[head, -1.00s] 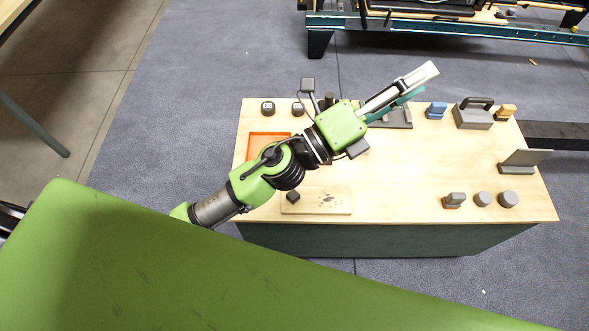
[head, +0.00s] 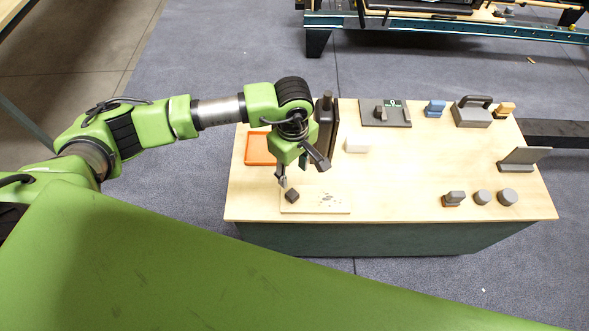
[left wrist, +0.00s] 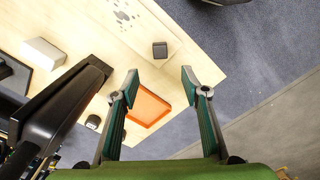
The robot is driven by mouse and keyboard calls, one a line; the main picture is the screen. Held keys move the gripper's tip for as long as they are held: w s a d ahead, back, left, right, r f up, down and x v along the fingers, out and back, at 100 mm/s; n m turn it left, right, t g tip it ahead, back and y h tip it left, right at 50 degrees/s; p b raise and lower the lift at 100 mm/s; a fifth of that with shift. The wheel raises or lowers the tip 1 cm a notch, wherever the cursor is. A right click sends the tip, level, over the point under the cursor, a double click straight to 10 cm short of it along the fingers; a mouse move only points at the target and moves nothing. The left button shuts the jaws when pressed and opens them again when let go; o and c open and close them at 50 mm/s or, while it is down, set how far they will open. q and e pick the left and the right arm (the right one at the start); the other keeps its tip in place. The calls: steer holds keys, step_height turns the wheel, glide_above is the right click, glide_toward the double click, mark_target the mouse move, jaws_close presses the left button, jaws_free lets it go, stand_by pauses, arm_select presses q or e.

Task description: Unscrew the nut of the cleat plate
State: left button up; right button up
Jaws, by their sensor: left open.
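A dark grey plate (head: 402,121) with a raised grey knob (head: 379,112) and a small green-marked part lies at the back of the table; it looks like the cleat plate, but I cannot make out a nut clearly. My left gripper (head: 293,172) points down over the left part of the table, well away from that plate. In the left wrist view its two fingers (left wrist: 160,88) are apart with nothing between them. A small dark block (head: 292,196) sits on a pale speckled board (head: 330,203) just below the gripper; it also shows in the left wrist view (left wrist: 160,49). My right gripper is not in view.
Grey and blue items line the back and right of the table (head: 420,170); the middle is clear.

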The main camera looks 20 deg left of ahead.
mark_target(293, 195)
arm_select(q)
step_height(293, 195, down, 13)
steer(key=b, duration=0.7)
steer(key=shift+f, duration=0.2)
steer(key=c, duration=1.1)
jaws_close()
